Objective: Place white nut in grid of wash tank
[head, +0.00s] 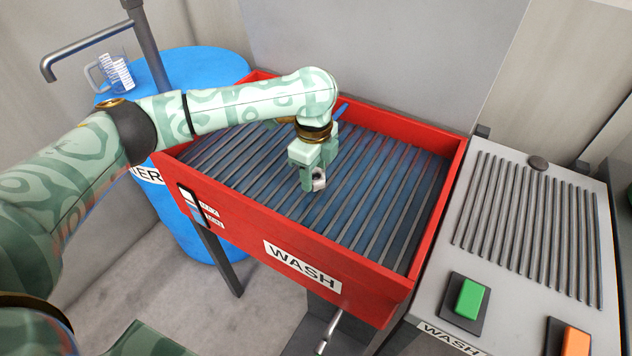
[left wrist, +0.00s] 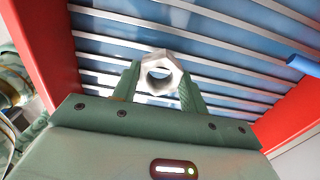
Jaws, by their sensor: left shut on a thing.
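My left gripper (head: 315,183) is over the grid of the wash tank in the head view. It is shut on the white nut (head: 319,184), which is small and partly hidden by the fingers there. In the left wrist view, the hexagonal white nut (left wrist: 161,72) with its round hole sits between the two green fingers of the left gripper (left wrist: 160,85). The grey bars of the grid (head: 390,190) lie inside the red wash tank (head: 433,215). I cannot tell the exact gap between nut and bars. My right gripper is not in view.
A blue barrel (head: 205,65) with a measuring jug (head: 115,72) stands at the left. A blue rod (head: 341,111) is at the tank's back edge. A panel with a green button (head: 470,299) and an orange button (head: 575,342) is at the right. Much of the grid is clear.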

